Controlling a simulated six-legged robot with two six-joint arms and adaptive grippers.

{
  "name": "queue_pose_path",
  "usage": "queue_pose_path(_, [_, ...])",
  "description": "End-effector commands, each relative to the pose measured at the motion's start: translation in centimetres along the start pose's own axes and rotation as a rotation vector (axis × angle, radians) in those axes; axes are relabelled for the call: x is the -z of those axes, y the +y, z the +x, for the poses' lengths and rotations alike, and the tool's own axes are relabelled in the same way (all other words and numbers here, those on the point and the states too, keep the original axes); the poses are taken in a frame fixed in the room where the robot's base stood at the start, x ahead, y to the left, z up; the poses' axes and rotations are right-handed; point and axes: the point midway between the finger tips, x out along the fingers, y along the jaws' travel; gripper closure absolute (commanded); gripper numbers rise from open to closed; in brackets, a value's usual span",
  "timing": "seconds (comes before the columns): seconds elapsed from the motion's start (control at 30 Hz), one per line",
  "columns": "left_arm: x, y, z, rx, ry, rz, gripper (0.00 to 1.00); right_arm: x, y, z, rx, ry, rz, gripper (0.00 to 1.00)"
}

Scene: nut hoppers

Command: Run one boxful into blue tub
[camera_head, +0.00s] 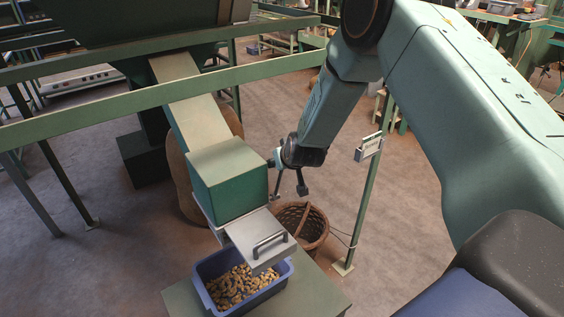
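The blue tub (203,289) stands on a low green stand under the hopper outlet, with many tan nuts (240,286) in it. Above it is the green box (231,194) with a pale lid, at the lower end of a pale sloping chute (197,108). A pale metal slide plate (243,232) with a dark bar handle (270,245) sticks out below the box, over the tub's back right part. My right gripper (291,191) hangs just right of the box, its fingers apart, with nothing seen between them. My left gripper is out of view. The box's inside is hidden.
A wicker basket (318,228) stands right of the slide plate. A green post (364,207) with a small sign (369,147) rises to the right. Green rails (110,103) cross in front of the chute. A brown sack-like shape (180,180) is behind it.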

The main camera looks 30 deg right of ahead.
Motion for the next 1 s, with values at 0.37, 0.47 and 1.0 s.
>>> queue_pose_path(0.37, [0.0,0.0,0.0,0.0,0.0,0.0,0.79,-0.3,0.0,0.1,0.0,-0.007,0.001,0.46])
queue_pose_path(0.47, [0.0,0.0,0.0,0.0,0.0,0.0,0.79,-0.3,0.0,0.0,0.0,-0.008,0.002,0.46])
queue_pose_path(1.0, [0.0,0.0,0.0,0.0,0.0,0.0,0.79,-0.1,0.0,-8.3,0.002,-0.007,0.004,0.46])
